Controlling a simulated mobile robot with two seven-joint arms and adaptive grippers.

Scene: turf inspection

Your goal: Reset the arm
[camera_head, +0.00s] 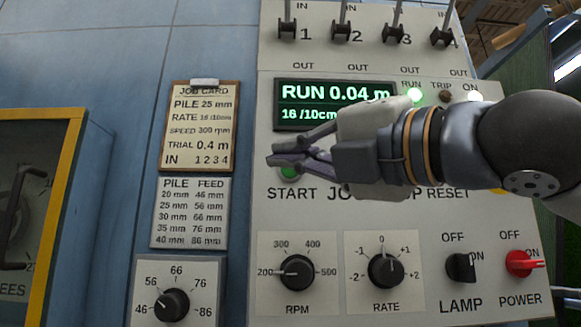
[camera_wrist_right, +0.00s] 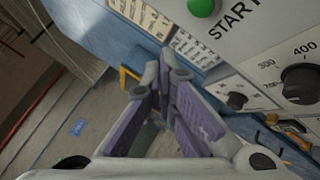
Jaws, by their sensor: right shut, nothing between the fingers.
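My right arm comes in from the right across the control panel (camera_head: 330,222). My right gripper (camera_head: 274,154) is shut and empty, its fingertips pointing left in front of the green START button (camera_head: 289,173), which it partly covers. In the right wrist view the gripper's fingers (camera_wrist_right: 166,62) meet at the tips, with the START button (camera_wrist_right: 201,7) clear of them at the top. I cannot tell in the head view whether the fingers touch the button. The gripper and wrist hide part of the button row and part of the display (camera_head: 300,101). My left gripper is not in view.
Knobs for RPM (camera_head: 297,273) and RATE (camera_head: 386,271), the LAMP switch (camera_head: 461,267) and red POWER switch (camera_head: 520,264) sit below. Levers (camera_head: 342,32) stand above. A job card (camera_head: 202,125) hangs left.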

